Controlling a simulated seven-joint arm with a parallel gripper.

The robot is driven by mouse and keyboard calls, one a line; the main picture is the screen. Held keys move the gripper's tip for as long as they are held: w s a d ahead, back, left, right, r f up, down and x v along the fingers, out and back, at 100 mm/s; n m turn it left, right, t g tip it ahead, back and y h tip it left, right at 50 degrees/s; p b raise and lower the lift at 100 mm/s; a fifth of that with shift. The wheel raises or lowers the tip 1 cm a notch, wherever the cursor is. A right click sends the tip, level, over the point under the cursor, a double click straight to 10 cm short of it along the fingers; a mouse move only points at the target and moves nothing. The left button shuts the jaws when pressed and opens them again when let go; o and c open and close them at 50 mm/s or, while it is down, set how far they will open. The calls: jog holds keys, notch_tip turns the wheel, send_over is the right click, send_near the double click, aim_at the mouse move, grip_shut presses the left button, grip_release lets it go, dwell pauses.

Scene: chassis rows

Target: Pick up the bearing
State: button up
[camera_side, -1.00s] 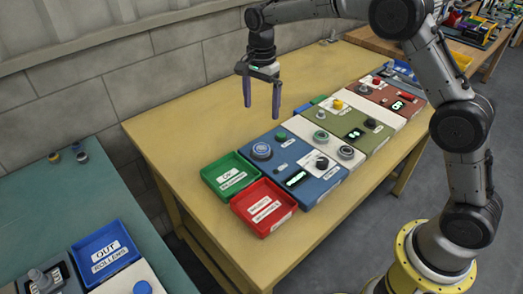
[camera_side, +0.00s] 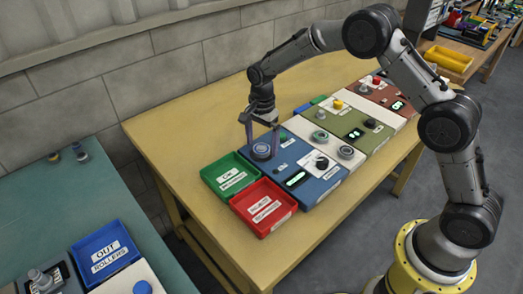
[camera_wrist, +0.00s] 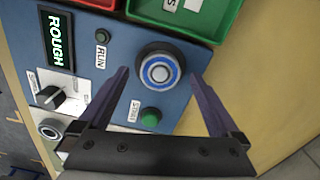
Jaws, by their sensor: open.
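A round bearing with blue and pale rings (camera_wrist: 160,71) sits on a dark round seat on the blue panel. It also shows in the side view (camera_side: 261,152), near the panel's left end. My gripper (camera_side: 262,146) is open and points down over it. In the wrist view my two purple fingers (camera_wrist: 159,76) reach toward either side of the bearing, with a gap on each side. I cannot tell exactly how far the fingertips are above the panel. Nothing is held.
A green tray (camera_side: 208,178) and a red tray (camera_side: 238,216) stand beside the blue panel (camera_side: 318,188). The panel carries a green button (camera_wrist: 150,117), a black knob (camera_wrist: 50,96) and a display reading ROUGH (camera_wrist: 57,42). Bare tabletop (camera_side: 190,125) lies behind the trays.

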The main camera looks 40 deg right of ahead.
jog(key=shift+f, duration=0.4)
grip_shut()
jog(key=shift+r, duration=0.1)
